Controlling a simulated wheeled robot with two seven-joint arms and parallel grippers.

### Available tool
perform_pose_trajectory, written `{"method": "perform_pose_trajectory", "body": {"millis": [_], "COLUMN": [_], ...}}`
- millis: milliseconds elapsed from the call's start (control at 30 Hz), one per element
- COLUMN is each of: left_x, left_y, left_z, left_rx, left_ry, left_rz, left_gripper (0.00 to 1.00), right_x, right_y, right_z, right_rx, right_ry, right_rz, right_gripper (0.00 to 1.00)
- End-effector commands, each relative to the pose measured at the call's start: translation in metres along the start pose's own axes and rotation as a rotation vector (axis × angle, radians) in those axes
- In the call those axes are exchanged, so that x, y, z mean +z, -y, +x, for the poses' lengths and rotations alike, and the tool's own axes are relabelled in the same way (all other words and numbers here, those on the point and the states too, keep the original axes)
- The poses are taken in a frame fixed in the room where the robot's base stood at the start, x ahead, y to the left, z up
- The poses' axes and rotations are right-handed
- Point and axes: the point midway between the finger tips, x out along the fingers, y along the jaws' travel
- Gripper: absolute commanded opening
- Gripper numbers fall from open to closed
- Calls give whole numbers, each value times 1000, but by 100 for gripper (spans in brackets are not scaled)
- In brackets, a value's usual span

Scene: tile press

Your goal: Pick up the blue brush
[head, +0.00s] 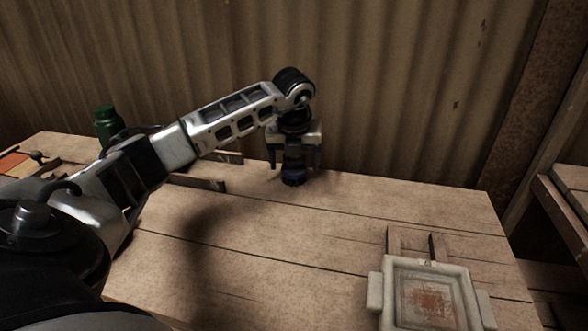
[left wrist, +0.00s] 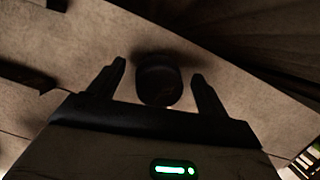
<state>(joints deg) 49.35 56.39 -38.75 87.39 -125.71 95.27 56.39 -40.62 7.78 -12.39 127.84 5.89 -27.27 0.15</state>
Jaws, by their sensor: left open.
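The blue brush (head: 293,174) stands upright near the back edge of the wooden table. It looks dark blue at its base, and its upper part is between my gripper's fingers. My left gripper (head: 294,162) points down over it, with one finger on each side. In the left wrist view the brush (left wrist: 159,80) shows as a dark round shape between the two open fingers of the left gripper (left wrist: 160,85), with a gap on both sides. My right gripper is in neither view.
A grey tile press (head: 388,292) with a reddish stain sits at the table's front right. A green bottle (head: 107,124) stands at the back left. Wooden strips (head: 198,182) lie left of the brush. A corrugated wall is close behind. The table's middle is clear.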

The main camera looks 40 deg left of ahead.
Motion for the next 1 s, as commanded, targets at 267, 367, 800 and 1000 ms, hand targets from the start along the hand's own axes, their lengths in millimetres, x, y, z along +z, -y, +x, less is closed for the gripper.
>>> {"method": "perform_pose_trajectory", "body": {"millis": [267, 367, 800, 1000], "left_x": [0, 0, 0, 3], "left_y": [-1, 0, 0, 0], "left_z": [14, 14, 13, 4], "left_rx": [0, 0, -1, -1], "left_ry": [1, 1, 1, 3], "left_rz": [1, 1, 0, -1], "left_gripper": [77, 77, 28, 28], "right_x": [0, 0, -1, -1], "right_y": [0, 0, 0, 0], "right_z": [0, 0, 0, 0], "right_rx": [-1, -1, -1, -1], "right_ry": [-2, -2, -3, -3], "right_rz": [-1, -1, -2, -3], "right_gripper": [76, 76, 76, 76]}}
